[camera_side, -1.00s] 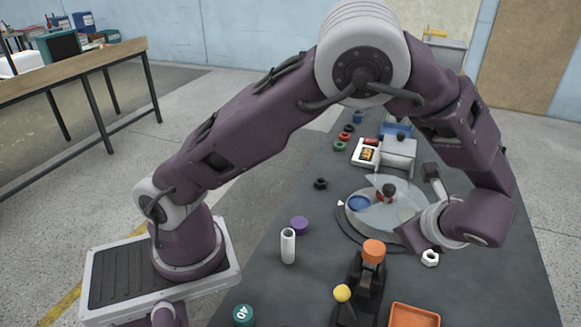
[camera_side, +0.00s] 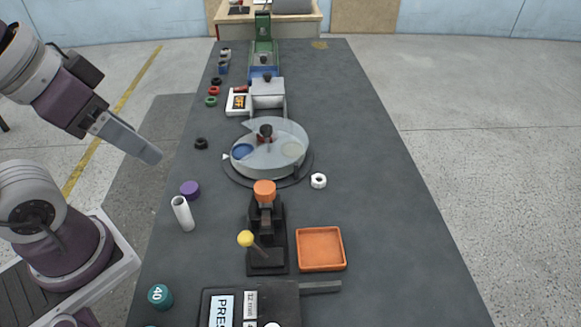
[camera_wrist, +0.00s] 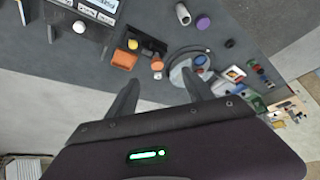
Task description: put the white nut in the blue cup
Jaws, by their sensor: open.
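The white nut (camera_side: 318,181) lies on the dark table just right of the round turntable (camera_side: 290,163) in the side view. A small pale spot in the wrist view (camera_wrist: 157,76) is probably the same nut. The blue cup (camera_side: 243,151) appears as a blue round well on the left of the turntable, under a clear cover; it also shows in the wrist view (camera_wrist: 200,60). My gripper (camera_side: 150,155) is raised beyond the table's left edge, away from both. Its fingers are apart and empty in the wrist view (camera_wrist: 158,97).
An orange-topped lever press (camera_side: 265,215) with a yellow knob and an orange tray (camera_side: 320,248) stand in front. A white tube (camera_side: 183,213) and a purple cap (camera_side: 190,189) are at left. A white machine (camera_side: 267,92) stands behind the turntable. The table's right side is clear.

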